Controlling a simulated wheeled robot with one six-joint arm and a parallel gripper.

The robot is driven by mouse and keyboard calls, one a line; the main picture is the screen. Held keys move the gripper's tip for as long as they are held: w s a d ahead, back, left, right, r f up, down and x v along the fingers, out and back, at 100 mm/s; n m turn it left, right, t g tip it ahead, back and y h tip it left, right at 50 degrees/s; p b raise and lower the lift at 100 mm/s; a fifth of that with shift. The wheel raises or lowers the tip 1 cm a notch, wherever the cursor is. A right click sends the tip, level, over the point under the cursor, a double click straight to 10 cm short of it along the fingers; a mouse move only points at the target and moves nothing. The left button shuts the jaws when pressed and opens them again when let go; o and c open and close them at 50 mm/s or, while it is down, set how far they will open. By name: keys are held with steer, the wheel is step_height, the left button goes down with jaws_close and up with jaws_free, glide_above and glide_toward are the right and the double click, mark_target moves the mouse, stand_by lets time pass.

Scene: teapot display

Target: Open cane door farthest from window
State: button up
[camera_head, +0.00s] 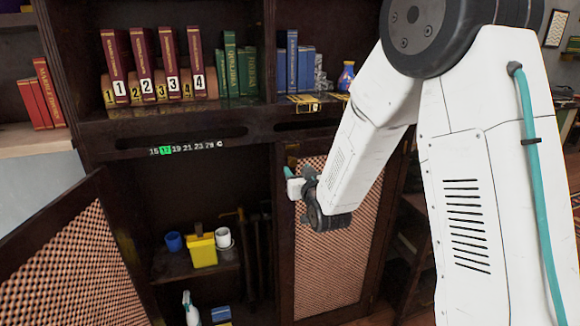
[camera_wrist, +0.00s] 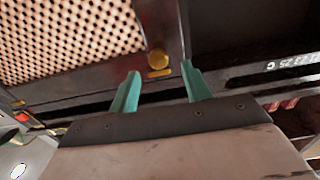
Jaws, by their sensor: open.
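The right cane door (camera_head: 338,230) looks closed, with a dark frame around a woven panel; the panel also fills the upper left of the wrist view (camera_wrist: 65,35). The left cane door (camera_head: 75,265) stands swung open. My gripper (camera_head: 289,173) is at the upper left part of the right door. In the wrist view its teal fingers (camera_wrist: 160,70) are open, with a round brass knob (camera_wrist: 158,58) on the door frame between or just beyond their tips. I cannot tell whether they touch it. In the head view the arm hides part of the right door. No window is clearly seen.
Shelves above hold numbered red books (camera_head: 160,65), green books (camera_head: 238,65) and a blue vase (camera_head: 346,77). The open compartment holds a yellow container (camera_head: 202,250), a blue cup (camera_head: 173,241), a white cup (camera_head: 223,237) and a spray bottle (camera_head: 190,308). The open left door occupies the lower left.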

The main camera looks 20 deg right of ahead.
mark_target(294, 163)
steer(key=shift+w+d, duration=0.15)
steer(key=shift+w, duration=2.3)
steer(key=shift+c, duration=0.3)
